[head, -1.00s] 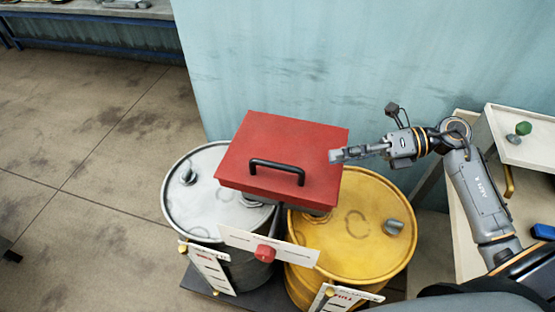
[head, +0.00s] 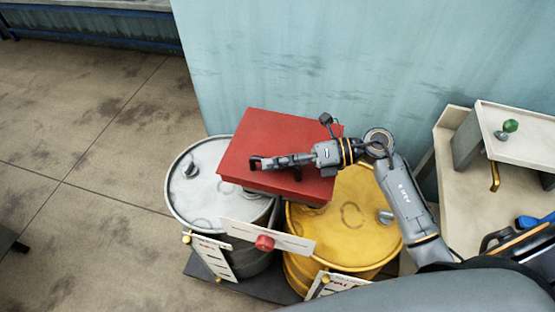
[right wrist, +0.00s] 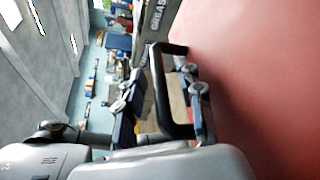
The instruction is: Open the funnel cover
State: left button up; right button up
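The red funnel cover (head: 270,130) lies closed above the two drums, a flat box with a black handle on it. It fills the right side of the right wrist view (right wrist: 270,80). My right gripper (head: 258,163) reaches over the cover from the right and hides most of the handle in the head view. In the right wrist view, the handle (right wrist: 161,95) runs between the two open fingers. One finger is on its outer side, the other between the bar and the cover. A gap shows on the outer side; contact is unclear. My left gripper is not in view.
A white drum (head: 190,205) stands at left and a yellow drum (head: 350,235) at right under the cover. A white plate with a red knob (head: 265,243) is in front. The blue wall (head: 400,60) is behind. A bench (head: 510,190) stands at right; the floor at left is free.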

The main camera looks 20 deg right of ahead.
grip_shut()
jog(key=shift+r, duration=0.1)
